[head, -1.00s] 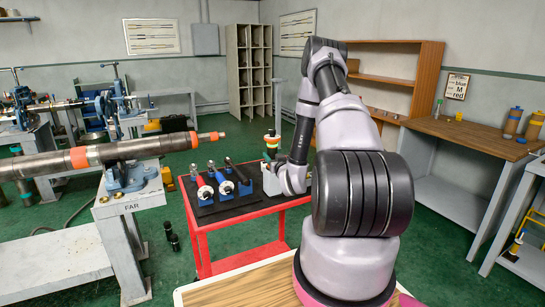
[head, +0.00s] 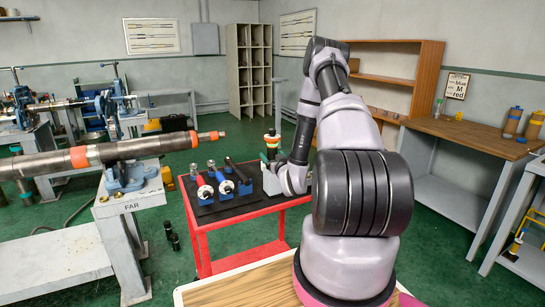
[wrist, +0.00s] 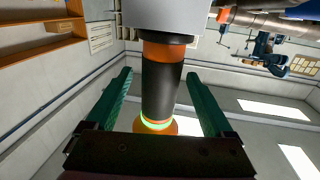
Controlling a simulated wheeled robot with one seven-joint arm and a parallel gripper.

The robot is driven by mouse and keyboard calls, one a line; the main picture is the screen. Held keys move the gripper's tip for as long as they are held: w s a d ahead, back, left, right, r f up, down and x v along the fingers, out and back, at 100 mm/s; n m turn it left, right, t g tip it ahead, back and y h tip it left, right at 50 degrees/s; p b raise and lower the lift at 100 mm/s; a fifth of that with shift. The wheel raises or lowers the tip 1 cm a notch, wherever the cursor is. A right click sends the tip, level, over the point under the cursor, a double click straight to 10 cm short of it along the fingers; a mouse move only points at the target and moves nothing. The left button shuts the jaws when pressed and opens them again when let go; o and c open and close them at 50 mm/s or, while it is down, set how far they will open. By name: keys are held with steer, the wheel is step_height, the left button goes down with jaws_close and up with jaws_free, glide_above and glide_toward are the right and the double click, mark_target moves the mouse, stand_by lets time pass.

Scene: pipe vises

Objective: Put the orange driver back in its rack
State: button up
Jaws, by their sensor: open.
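The orange driver (wrist: 161,88) has a black body, orange bands and a glowing green ring near its orange end. In the wrist view, which is upside down, it stands upright from a grey block (wrist: 178,15), which looks like its rack. The block also shows on the red cart in the head view (head: 269,181), with the driver's top (head: 272,134) above it. My gripper (wrist: 157,76) is open, its green fingers on either side of the driver with gaps showing. How deep the driver sits in the block is hidden.
The red cart (head: 240,222) carries a black mat with several tools, red, blue and black (head: 222,182), left of the block. A long pipe (head: 60,162) in a blue vise (head: 127,178) reaches toward the cart from the left. A wooden bench (head: 470,137) stands at right.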

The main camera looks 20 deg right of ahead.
steer(key=s+a, duration=0.1)
steer(key=s, duration=0.9)
steer(key=shift+s+a, duration=0.15)
steer(key=shift+s, duration=0.05)
steer(key=shift+w+r, duration=0.1)
steer(key=shift+r, duration=0.05)
